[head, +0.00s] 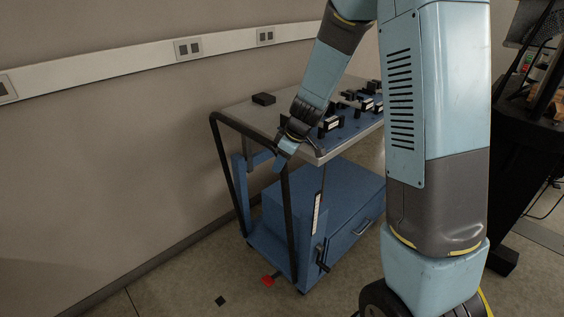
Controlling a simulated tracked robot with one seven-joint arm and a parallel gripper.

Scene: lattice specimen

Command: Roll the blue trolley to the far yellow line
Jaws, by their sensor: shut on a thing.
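The blue trolley (330,210) stands beside the wall, upright on the floor, with a grey top, a blue drawer unit below and a black push handle (238,125) at its near end. My gripper (283,162) is shut on the handle near its right corner. My wrist and fingers hide the exact contact. My arm covers the right part of the trolley. No yellow line can be made out on the visible floor.
Small black fixtures (331,123) and a black block (263,99) sit on the trolley top. The wall (100,180) with a socket rail runs along the left. A dark bench (520,130) stands at right. A red item (268,281) lies by the trolley's base.

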